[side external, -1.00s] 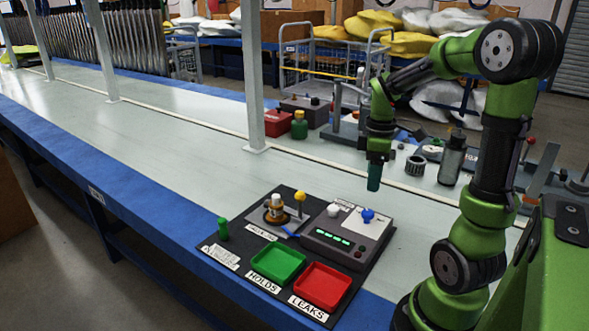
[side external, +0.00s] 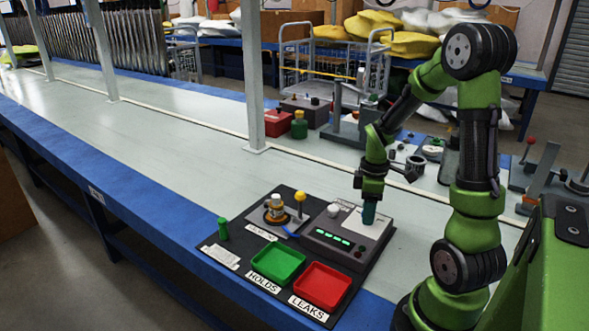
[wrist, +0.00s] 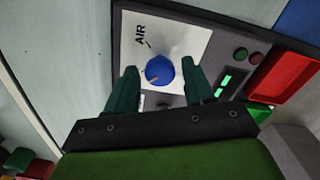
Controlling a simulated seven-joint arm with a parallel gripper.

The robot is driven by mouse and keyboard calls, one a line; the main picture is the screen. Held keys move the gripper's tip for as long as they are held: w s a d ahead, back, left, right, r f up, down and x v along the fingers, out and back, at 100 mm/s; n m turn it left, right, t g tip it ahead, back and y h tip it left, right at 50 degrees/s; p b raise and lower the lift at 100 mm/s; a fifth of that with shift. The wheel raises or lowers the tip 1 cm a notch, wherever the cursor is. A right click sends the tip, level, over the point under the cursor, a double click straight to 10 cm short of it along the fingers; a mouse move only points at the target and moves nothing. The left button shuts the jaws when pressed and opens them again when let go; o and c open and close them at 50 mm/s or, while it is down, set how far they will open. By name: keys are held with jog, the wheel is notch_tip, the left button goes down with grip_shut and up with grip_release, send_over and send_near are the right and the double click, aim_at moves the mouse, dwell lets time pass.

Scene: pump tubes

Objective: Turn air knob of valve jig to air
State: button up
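The valve jig (side external: 322,249) is a dark grey box with a lit green display on the black board. It also shows in the wrist view (wrist: 221,38). Its blue air knob (wrist: 159,69) sits on a white plate, with the word AIR (wrist: 140,34) printed up and to the left of it. In the side view my gripper (side external: 369,212) points down over the knob and hides it. In the wrist view my gripper (wrist: 156,82) is open, with one dark green finger on each side of the knob. A gap shows between the fingers and the knob.
A white knob (side external: 334,211), a yellow-topped lever (side external: 300,196) and a fixture with a brown-and-white part (side external: 275,208) stand left of my gripper. A green tray (side external: 279,262) and a red tray (side external: 322,286) lie in front. The belt to the left is clear.

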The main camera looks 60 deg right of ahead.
jog(key=c, duration=0.8)
jog(key=shift+m, duration=0.3)
jog(key=m, duration=1.7)
jog(key=shift+m, duration=0.3)
